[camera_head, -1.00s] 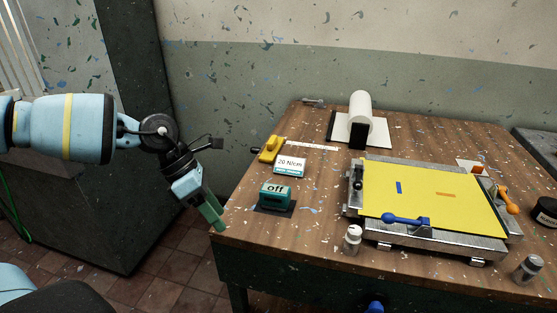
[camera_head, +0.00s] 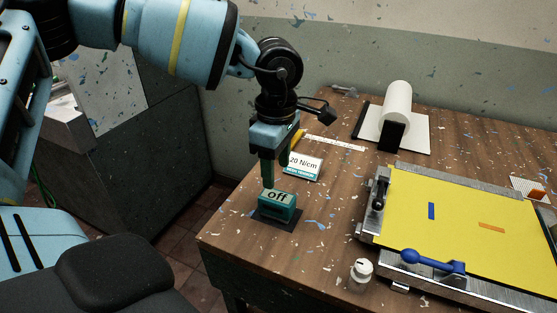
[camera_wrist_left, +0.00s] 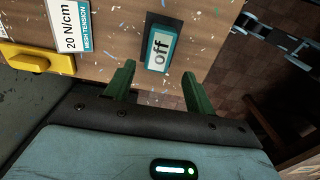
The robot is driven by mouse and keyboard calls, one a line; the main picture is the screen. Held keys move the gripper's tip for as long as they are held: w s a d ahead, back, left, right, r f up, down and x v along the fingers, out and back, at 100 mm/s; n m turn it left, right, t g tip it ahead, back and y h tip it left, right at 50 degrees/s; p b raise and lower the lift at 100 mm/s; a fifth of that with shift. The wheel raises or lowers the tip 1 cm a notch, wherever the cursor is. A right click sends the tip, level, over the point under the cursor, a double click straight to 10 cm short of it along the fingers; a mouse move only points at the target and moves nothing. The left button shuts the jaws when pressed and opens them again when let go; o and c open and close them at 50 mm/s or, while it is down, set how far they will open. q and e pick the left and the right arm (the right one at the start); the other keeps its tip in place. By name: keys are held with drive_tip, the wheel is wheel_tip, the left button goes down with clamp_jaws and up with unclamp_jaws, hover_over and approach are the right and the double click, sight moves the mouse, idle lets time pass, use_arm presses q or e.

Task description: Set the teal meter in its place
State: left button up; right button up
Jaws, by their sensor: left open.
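The teal meter (camera_head: 277,206), with a display reading "off", sits on a dark square pad (camera_head: 265,222) near the left end of the table. It also shows in the left wrist view (camera_wrist_left: 160,50), just beyond the fingertips. My left gripper (camera_head: 270,178) is open and points down, right above and behind the meter. In the left wrist view its two green fingers (camera_wrist_left: 158,83) are apart, with nothing between them. My right gripper is not in view. The hinged screen (camera_head: 460,225) has a yellow mesh in a metal frame and lies flat at the right.
A white "20 N/cm" mesh tension card (camera_head: 303,166) stands behind the meter. A yellow tool (camera_wrist_left: 22,58) lies by the card. A small white-capped jar (camera_head: 361,270) stands near the front. Bare wood lies between meter and screen.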

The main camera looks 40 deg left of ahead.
sight(277, 196)
use_arm(q)
wheel_tip(277, 196, down, 5)
drive_tip(key=shift+r+b, duration=0.1)
drive_tip(key=shift+b, duration=0.4)
wheel_tip(277, 196, down, 2)
drive_tip(key=shift+f+b, duration=0.2)
drive_tip(key=shift+b, duration=1)
drive_tip(key=shift+f, duration=0.2)
drive_tip(key=shift+b, duration=0.35)
drive_tip(key=shift+r, duration=0.1)
drive_tip(key=shift+c, duration=0.8)
drive_tip(key=c, duration=0.7)
drive_tip(key=shift+o, duration=0.2)
drive_tip(key=shift+w+r, duration=0.1)
drive_tip(key=shift+r, duration=0.45)
drive_tip(key=shift+r+p, duration=0.55)
drive_tip(key=shift+r, duration=0.95)
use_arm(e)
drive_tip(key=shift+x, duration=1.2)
